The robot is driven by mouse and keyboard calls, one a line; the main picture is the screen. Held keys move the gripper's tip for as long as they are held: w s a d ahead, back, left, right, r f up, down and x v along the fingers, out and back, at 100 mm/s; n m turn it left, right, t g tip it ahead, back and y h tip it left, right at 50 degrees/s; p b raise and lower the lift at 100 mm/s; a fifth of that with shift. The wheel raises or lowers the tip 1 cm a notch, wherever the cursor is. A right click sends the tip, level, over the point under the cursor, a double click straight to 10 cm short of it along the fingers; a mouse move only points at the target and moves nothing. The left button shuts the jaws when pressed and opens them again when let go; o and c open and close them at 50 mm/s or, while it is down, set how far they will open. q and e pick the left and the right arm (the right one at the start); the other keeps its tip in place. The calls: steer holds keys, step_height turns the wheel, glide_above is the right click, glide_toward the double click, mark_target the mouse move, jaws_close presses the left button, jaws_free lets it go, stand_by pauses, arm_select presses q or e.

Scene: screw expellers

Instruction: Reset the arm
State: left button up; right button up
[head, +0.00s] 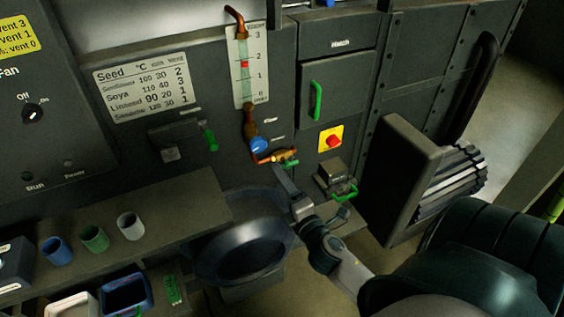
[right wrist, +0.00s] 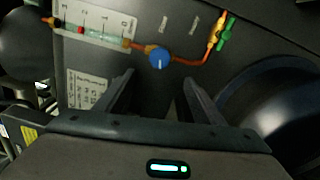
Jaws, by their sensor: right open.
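My right arm reaches in from the lower right in the head view, and its gripper (head: 283,178) is in front of the machine panel, just below the green-handled valve (head: 290,162). In the right wrist view the right gripper (right wrist: 158,92) is open, with nothing between its two fingers. The blue knob (right wrist: 159,57) on the copper pipe shows beyond the fingers there, apart from them. The knob also shows in the head view (head: 258,145). My left gripper is not in view.
A dark round bowl (head: 242,250) stands left of and below my right gripper. A shelf with several cups (head: 94,238) runs along the left. The water gauge (head: 245,65), a red button (head: 333,141) and a green hatch handle (head: 316,100) are on the panel. A box with a ribbed drum (head: 455,178) juts out right.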

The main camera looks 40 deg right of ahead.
steer(key=shift+s, duration=0.25)
stand_by(0.3)
